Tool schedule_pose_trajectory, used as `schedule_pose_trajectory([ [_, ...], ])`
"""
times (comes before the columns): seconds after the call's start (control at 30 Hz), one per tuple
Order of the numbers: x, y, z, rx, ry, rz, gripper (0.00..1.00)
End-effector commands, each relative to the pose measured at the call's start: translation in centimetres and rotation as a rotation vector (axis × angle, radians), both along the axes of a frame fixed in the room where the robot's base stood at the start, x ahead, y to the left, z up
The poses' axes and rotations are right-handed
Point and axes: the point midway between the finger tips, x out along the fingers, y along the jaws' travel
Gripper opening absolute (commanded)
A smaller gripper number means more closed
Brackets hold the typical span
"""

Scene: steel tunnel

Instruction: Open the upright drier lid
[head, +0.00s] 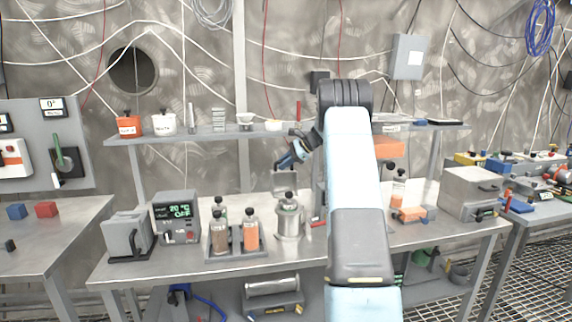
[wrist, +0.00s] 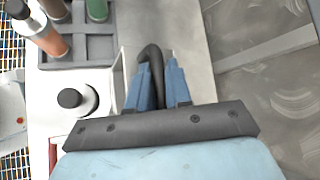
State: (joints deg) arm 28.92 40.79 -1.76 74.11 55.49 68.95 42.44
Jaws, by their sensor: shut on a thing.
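My gripper (head: 288,161) is above the bench, just behind and above the steel canister. In the wrist view its two blue fingers (wrist: 158,72) are closed on a black curved handle (wrist: 150,54). The handle lies along a pale grey panel (wrist: 192,50), which looks like the drier lid. In the head view a small grey panel (head: 284,182) stands upright below the fingers, behind the canister's black knob. The drier's body is mostly hidden behind the canister and my arm, so I cannot tell how far the lid is open.
The steel canister (head: 289,219) stands close in front; its black knob (wrist: 70,98) is left of my fingers in the wrist view. A grey rack (head: 236,242) with bottles is to the left. A shelf (head: 220,134) runs behind.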

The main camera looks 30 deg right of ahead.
Motion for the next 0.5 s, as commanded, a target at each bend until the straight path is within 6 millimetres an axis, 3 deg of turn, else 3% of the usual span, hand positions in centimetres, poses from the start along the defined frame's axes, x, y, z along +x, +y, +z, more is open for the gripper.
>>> schedule_pose_trajectory([
  [0.3,0.01,0.35,-0.38,0.004,0.007,0.005,0.0],
  [0.33,0.01,0.36,-0.37,0.004,0.007,0.005,0.21],
  [0.5,0.0,0.37,-0.39,0.004,0.006,0.006,0.25],
])
